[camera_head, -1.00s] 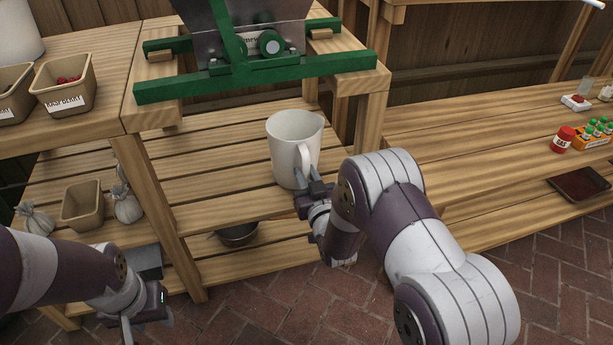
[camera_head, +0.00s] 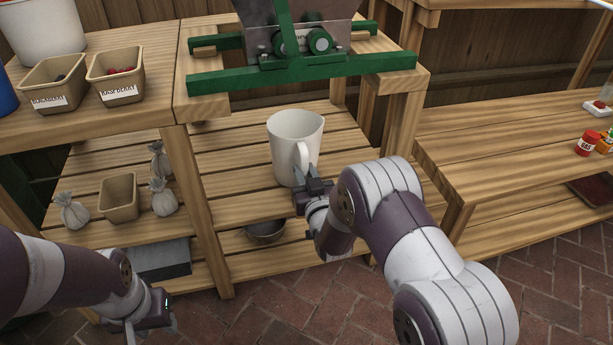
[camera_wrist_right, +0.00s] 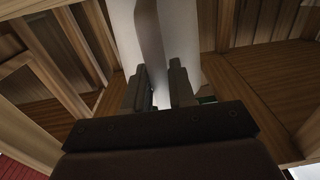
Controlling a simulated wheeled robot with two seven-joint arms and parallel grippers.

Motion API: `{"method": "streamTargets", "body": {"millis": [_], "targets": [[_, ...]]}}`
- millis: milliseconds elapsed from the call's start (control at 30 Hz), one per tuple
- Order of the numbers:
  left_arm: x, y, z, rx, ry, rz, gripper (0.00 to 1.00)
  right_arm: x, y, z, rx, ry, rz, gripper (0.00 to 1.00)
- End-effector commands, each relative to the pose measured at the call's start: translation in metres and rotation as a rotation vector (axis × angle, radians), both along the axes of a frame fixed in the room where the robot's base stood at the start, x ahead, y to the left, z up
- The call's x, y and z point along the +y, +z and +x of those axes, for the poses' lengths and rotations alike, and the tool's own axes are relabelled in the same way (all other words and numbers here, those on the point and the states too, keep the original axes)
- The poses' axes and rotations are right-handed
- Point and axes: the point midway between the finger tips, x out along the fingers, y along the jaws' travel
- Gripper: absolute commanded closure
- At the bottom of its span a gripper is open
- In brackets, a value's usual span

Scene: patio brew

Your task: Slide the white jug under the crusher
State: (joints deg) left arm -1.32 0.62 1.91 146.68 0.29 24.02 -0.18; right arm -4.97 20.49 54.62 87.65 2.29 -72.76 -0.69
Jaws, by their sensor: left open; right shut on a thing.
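The white jug (camera_head: 287,140) is upright at the slatted shelf below the crusher, near its front edge; I cannot tell if its base touches the slats. My right gripper (camera_head: 303,180) is shut on the jug's handle, which faces me. In the right wrist view the handle (camera_wrist_right: 152,45) runs down between the two fingers (camera_wrist_right: 160,88). The crusher (camera_head: 300,62), with a green frame and a grey metal hopper, stands on the upper level, above and behind the jug. My left gripper (camera_head: 150,328) is open and empty at the lower left.
Berry boxes (camera_head: 117,76) and a white bucket (camera_head: 42,30) stand on the left table. Small sacks (camera_head: 163,197) and an empty box (camera_head: 119,197) sit on the shelf below. A metal bowl (camera_head: 266,231) is beneath the jug's shelf. A wooden post (camera_head: 195,205) stands left of the jug.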

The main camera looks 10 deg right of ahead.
Motion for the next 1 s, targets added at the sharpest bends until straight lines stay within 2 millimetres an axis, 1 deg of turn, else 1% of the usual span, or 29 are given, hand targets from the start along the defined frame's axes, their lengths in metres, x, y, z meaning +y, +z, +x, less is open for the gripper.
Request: {"method": "streamTargets", "body": {"millis": [167, 200, 267, 300, 567, 667, 767, 900, 1000], "targets": [[0.000, 0.000, 0.000, 0.000, 0.000, 0.000, 0.57, 0.000, 0.000, 0.000, 0.000, 0.000, 0.000, 1.00], [0.000, 0.000, 0.000, 0.000, 0.000, 0.000, 0.57, 0.000, 0.000, 0.000, 0.000, 0.000, 0.000, 0.69], [0.000, 0.000, 0.000, 0.000, 0.000, 0.000, 0.57, 0.000, 0.000, 0.000, 0.000, 0.000, 0.000, 0.49], [0.000, 0.000, 0.000, 0.000, 0.000, 0.000, 0.57, 0.000, 0.000, 0.000, 0.000, 0.000, 0.000, 0.46], [0.000, 0.001, 0.000, 0.000, 0.000, 0.000, 0.57, 0.000, 0.000, -0.001, 0.000, 0.000, 0.000, 0.46], [0.000, 0.007, 0.000, 0.000, 0.000, 0.000, 0.57, 0.000, 0.002, -0.008, 0.002, 0.000, 0.000, 0.46], [0.000, 0.019, 0.000, 0.000, 0.000, 0.000, 0.57, -0.001, 0.005, -0.024, 0.004, 0.000, 0.000, 0.46], [0.000, 0.037, 0.000, 0.000, 0.000, 0.000, 0.57, -0.003, 0.006, -0.058, 0.004, 0.001, 0.000, 0.46], [0.000, 0.048, 0.000, 0.000, 0.000, 0.000, 0.57, -0.004, 0.006, -0.081, 0.005, 0.001, 0.000, 0.46]]}}
